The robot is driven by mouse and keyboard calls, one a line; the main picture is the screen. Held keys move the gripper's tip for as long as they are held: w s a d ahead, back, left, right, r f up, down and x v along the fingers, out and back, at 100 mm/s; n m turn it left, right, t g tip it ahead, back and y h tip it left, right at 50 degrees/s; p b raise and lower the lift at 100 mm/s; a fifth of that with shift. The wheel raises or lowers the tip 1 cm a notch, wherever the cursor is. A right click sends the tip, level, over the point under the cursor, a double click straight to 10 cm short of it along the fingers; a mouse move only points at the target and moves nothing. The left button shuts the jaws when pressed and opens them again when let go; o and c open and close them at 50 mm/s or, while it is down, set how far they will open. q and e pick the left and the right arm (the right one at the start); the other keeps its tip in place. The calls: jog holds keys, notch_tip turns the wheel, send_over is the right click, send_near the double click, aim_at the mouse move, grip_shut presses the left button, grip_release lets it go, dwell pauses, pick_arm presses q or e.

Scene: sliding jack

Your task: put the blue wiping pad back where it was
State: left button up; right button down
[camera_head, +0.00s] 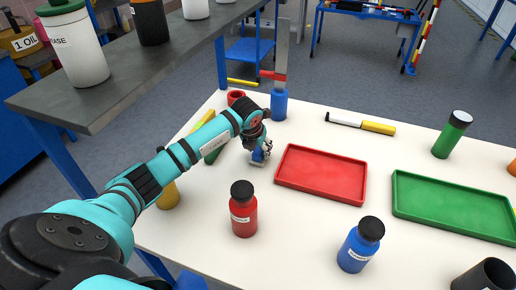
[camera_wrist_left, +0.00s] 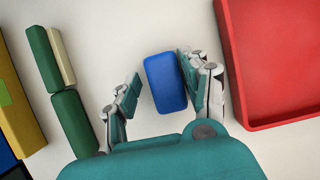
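The blue wiping pad (camera_wrist_left: 165,82) lies on the white table (camera_wrist_left: 110,30), between the fingers of my left gripper (camera_wrist_left: 158,90) in the left wrist view. The gripper is open. A gap shows between the left finger and the pad, while the right finger is very close to it; I cannot tell whether they touch. In the head view, the left gripper (camera_head: 260,153) is low over the table, left of the red tray (camera_head: 320,198), and largely hides the pad. My right gripper is not in view.
A red bottle (camera_head: 243,212) and a blue bottle (camera_head: 359,247) stand in front. A green tray (camera_head: 455,229) is at right. A green-and-cream item (camera_wrist_left: 62,85) and a yellow item (camera_wrist_left: 18,105) lie left of the gripper. A grey shelf (camera_head: 150,72) borders the left side.

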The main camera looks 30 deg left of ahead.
pick_arm(q)
jog(key=shift+o, duration=0.5)
jog(key=shift+r, duration=0.1)
jog(key=shift+r, duration=0.2)
jog(key=b+v, duration=0.1)
jog(key=v, duration=1)
jog(key=shift+s+r, duration=0.2)
jog(key=shift+r, duration=0.1)
